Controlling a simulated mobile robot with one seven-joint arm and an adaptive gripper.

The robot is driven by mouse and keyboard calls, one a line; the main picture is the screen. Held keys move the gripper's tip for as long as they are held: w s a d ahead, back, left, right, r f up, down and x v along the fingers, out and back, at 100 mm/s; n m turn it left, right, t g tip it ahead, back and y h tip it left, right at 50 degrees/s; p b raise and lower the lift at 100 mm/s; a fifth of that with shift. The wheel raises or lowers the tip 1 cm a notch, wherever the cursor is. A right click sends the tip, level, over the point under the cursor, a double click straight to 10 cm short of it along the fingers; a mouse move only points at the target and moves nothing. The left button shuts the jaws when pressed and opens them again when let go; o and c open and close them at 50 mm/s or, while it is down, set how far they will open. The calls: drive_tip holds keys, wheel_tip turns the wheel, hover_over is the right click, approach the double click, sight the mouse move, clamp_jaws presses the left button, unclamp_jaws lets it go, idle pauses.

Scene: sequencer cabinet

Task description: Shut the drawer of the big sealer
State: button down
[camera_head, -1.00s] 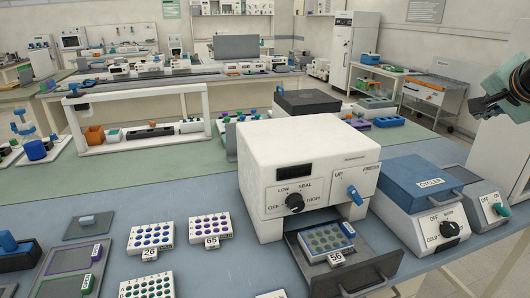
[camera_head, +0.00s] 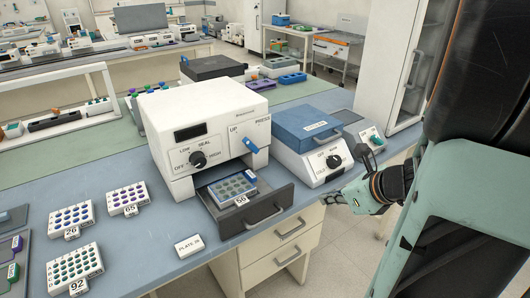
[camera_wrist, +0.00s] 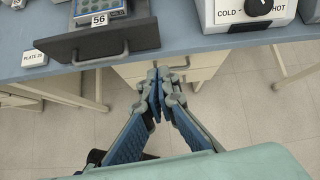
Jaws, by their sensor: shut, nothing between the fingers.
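The big sealer (camera_head: 205,128) is a white box with a dark display, a black SEAL knob and a blue PRESS lever. Its dark grey drawer (camera_head: 283,195) is pulled out at the front, over the bench edge. Plate 56 (camera_head: 232,187) lies in the drawer. The drawer's handle (camera_head: 264,215) faces the front; the drawer also shows in the wrist view (camera_wrist: 143,34). My gripper (camera_head: 335,199) is to the right of the drawer, in front of the bench. In the wrist view, my gripper (camera_wrist: 157,72) has its fingers together and empty, below and apart from the drawer handle (camera_wrist: 100,59).
A blue-lidded cycler (camera_head: 310,128) stands right of the sealer. Plates 26 (camera_head: 71,217), 65 (camera_head: 125,197) and 92 (camera_head: 75,267) lie on the bench at left. A plate label (camera_head: 189,246) lies before the sealer. White cabinet drawers (camera_head: 280,255) are under the bench.

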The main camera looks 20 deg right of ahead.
drive_tip(key=s+m, duration=0.1)
drive_tip(key=b, duration=0.2)
approach(290, 199)
drive_tip(key=x, duration=0.5)
drive_tip(key=shift+s+d+f, duration=0.15)
drive_tip(key=shift+s+f, duration=0.2)
drive_tip(key=shift+s, duration=0.05)
drive_tip(key=shift+w+a, duration=0.2)
drive_tip(key=shift+w, duration=0.4)
drive_tip(key=w+a+p, duration=0.1)
drive_tip(key=w+a, duration=0.1)
drive_tip(key=w, duration=0.4)
drive_tip(key=w+a+p, duration=0.1)
drive_tip(key=w+a, duration=0.1)
drive_tip(key=w, duration=0.5)
drive_tip(key=w+a+p, duration=0.1)
drive_tip(key=w+a, duration=0.1)
drive_tip(key=w, duration=0.4)
drive_tip(key=shift+w+a, duration=0.1)
drive_tip(key=shift+w, duration=0.05)
drive_tip(key=shift+w+r, duration=0.1)
drive_tip(key=shift+r, duration=0.15)
